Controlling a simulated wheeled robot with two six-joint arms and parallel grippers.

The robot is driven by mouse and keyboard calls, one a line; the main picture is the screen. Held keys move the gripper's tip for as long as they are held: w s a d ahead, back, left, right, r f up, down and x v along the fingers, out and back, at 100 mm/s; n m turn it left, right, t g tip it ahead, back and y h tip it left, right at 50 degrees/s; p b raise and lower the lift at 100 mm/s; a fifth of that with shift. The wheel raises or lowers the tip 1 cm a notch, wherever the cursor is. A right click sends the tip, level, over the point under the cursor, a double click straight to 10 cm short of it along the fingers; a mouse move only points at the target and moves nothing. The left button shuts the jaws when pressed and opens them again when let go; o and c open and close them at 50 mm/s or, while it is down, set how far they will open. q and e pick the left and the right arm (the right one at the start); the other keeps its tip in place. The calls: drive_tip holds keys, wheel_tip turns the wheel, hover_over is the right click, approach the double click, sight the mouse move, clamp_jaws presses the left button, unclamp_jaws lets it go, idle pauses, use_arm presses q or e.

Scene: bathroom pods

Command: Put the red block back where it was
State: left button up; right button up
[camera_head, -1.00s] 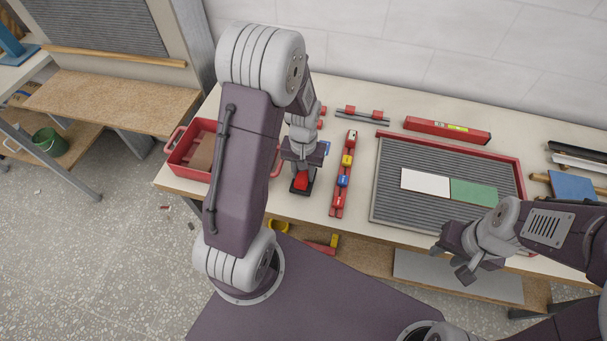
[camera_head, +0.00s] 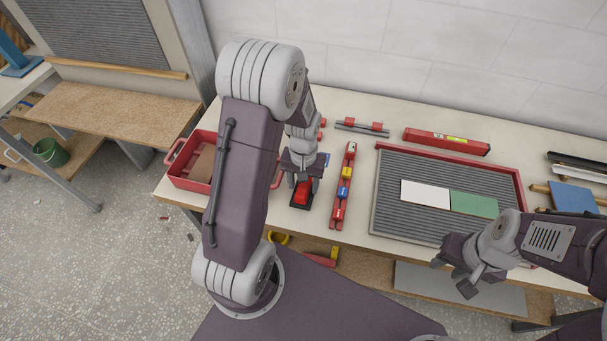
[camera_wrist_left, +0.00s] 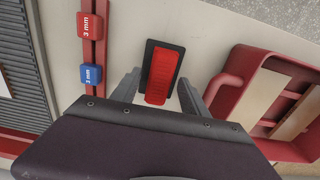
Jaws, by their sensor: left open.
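The red block (camera_wrist_left: 162,76), ribbed on top, lies on a black pad (camera_wrist_left: 150,47) on the workbench. In the head view the red block (camera_head: 302,190) shows just below my left gripper (camera_head: 303,177). In the left wrist view the fingers of my left gripper (camera_wrist_left: 160,84) are open, one on each side of the block's near end, with gaps visible. I cannot tell the height of the fingertips over the bench. My right gripper (camera_head: 453,277) has its fingers apart and empty, in front of the bench's front edge.
A red tray (camera_head: 185,158) stands left of the block, and it also shows in the left wrist view (camera_wrist_left: 232,80). A red rail (camera_head: 338,211) with coloured spacers lies just right of the block. A ribbed grey board (camera_head: 400,225) with a white and a green tile lies further right.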

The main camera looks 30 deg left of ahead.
sight(303, 186)
use_arm(q)
wheel_tip(303, 186, up, 11)
drive_tip(key=p, duration=0.1)
drive_tip(key=s+d+f+m+t, duration=0.1)
drive_tip(key=s+d, duration=0.3)
drive_tip(key=s, duration=0.4)
drive_tip(key=shift+d+f+m, duration=0.4)
drive_tip(key=shift+f+m, duration=0.3)
drive_tip(key=shift+f, duration=0.15)
